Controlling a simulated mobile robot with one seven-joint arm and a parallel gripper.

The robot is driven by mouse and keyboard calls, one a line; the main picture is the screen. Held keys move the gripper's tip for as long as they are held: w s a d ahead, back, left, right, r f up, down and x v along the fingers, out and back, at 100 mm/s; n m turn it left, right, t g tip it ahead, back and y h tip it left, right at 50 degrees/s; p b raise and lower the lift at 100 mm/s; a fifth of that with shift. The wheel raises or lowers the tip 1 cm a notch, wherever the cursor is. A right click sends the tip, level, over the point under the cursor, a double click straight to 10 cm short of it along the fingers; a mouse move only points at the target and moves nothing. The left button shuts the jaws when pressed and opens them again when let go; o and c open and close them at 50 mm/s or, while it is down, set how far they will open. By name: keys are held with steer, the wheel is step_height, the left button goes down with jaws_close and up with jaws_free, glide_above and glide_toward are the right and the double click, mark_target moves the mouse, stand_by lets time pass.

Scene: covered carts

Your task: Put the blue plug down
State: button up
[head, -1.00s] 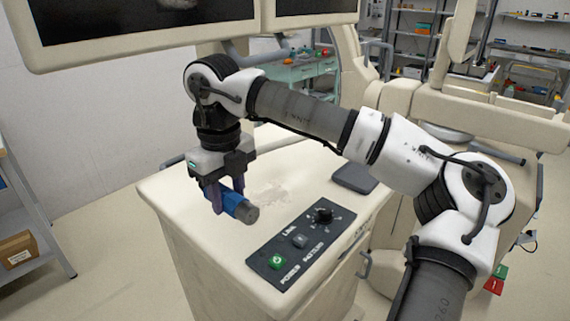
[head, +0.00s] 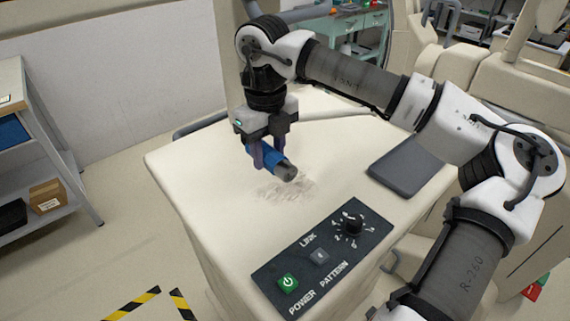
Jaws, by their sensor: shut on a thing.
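The blue plug (head: 262,153) is a blue cylinder with a dark grey end pointing to the lower right. My gripper (head: 270,163) points down and is shut on the plug, its fingers on either side of it. The plug lies on its side in the grip, over the cream top of the covered cart (head: 215,210). It is close to the top, near a greyish-brown smudge; I cannot tell whether it touches the surface.
A dark control panel (head: 322,257) with a green power button (head: 288,282) and a black knob (head: 352,224) lies at the cart's front. A dark grey pad (head: 408,168) lies at the right. The cart top left of the panel is bare. A shelf (head: 60,190) stands at the left.

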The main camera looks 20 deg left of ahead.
mark_target(270, 189)
step_height(270, 189, down, 6)
steer(key=shift+p, duration=0.65)
steer(key=shift+f, duration=0.3)
steer(key=shift+f, duration=0.1)
steer(key=shift+f+b, duration=0.1)
steer(key=shift+b, duration=0.2)
steer(key=o, duration=1.1)
